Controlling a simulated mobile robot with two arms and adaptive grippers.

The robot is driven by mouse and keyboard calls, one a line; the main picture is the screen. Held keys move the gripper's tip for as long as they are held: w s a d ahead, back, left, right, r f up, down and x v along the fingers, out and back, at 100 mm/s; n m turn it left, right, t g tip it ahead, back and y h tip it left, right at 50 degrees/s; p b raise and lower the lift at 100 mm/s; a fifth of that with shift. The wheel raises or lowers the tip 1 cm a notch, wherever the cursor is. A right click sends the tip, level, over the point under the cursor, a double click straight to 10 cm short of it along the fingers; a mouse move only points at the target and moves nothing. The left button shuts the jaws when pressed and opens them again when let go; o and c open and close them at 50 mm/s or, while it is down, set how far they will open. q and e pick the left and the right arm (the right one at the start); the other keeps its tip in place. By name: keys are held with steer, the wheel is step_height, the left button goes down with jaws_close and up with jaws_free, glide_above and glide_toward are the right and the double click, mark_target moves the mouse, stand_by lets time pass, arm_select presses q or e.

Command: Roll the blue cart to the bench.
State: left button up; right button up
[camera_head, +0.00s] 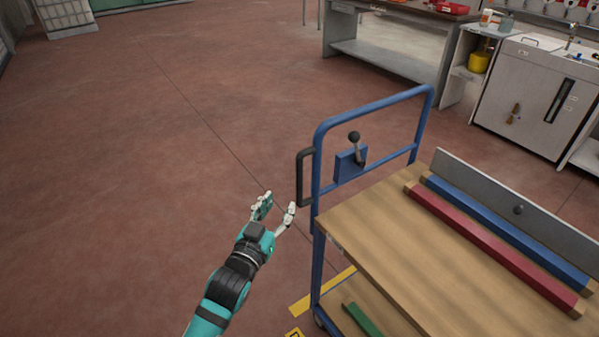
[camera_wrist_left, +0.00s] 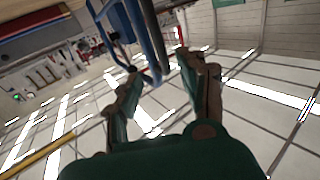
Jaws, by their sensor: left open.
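The blue cart (camera_head: 320,135) stands at the right, with a blue tube frame and wooden decks. A black handle (camera_head: 301,178) sticks out from its left post, and a lever with a black knob (camera_head: 355,140) sits on a blue plate on the frame. My left gripper (camera_head: 279,202) is open and empty, just left of and in front of the black handle, apparently apart from it. In the left wrist view the cart's blue tube (camera_wrist_left: 133,30) shows beyond the open fingers (camera_wrist_left: 160,68). A grey bench (camera_head: 390,55) stands at the back. My right gripper is not in view.
A red bar (camera_head: 490,245) and a blue bar (camera_head: 505,232) lie on the top deck; a green bar (camera_head: 362,320) lies on the lower one. A white sink cabinet (camera_head: 530,95) stands back right. Yellow floor marking (camera_head: 322,293) is beside the cart. The floor at left is clear.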

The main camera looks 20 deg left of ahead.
mark_target(298, 175)
arm_select(q)
steer(key=w, duration=0.9)
steer(key=w+d, duration=0.1)
steer(key=w, duration=0.3)
steer(key=shift+w, duration=0.4)
jaws_close()
steer(key=shift+f, duration=0.25)
